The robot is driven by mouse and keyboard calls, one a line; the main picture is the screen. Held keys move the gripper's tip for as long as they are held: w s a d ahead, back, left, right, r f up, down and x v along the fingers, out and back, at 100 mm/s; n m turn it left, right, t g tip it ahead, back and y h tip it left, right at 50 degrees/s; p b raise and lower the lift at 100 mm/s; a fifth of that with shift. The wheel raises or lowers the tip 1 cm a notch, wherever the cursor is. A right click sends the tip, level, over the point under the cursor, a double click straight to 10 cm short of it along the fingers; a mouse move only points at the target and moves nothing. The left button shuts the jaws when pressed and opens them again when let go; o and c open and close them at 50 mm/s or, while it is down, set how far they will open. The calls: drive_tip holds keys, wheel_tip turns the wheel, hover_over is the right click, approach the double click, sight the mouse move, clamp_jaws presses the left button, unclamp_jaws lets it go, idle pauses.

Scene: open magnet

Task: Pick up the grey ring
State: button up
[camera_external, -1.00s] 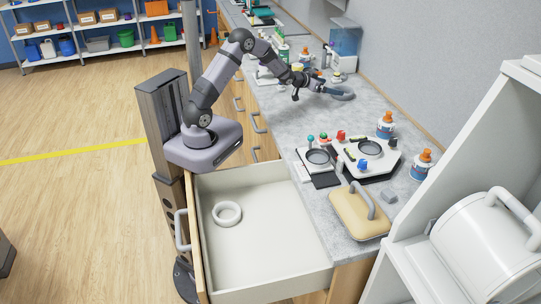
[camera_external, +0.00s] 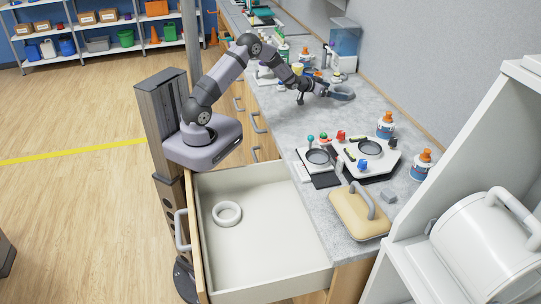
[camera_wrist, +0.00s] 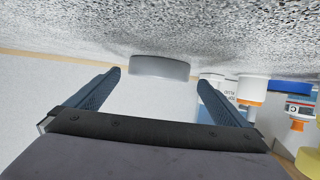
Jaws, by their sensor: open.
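The grey ring (camera_external: 343,92) lies flat on the grey countertop (camera_external: 300,120) toward its back half. In the wrist view the ring (camera_wrist: 160,67) shows edge-on as a pale grey disc-like band, centred ahead between the fingers. My gripper (camera_external: 322,90) is low over the counter, just left of the ring. In the wrist view its two blue-grey fingers (camera_wrist: 159,79) are spread wide with nothing between them. The ring appears beyond the fingertips; I cannot tell the exact gap.
A white ring (camera_external: 227,214) lies in the open drawer (camera_external: 270,250). Orange-capped bottles (camera_external: 385,125) and a white device (camera_external: 365,155) stand nearer on the counter. In the wrist view, bottles (camera_wrist: 250,92) stand to the right of the ring. The counter just before the ring is clear.

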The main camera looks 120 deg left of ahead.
sight(339, 91)
drive_tip(key=shift+p+x, duration=0.75)
drive_tip(key=shift+x, duration=1.4)
drive_tip(key=shift+w, duration=0.1)
drive_tip(key=c, duration=1.1)
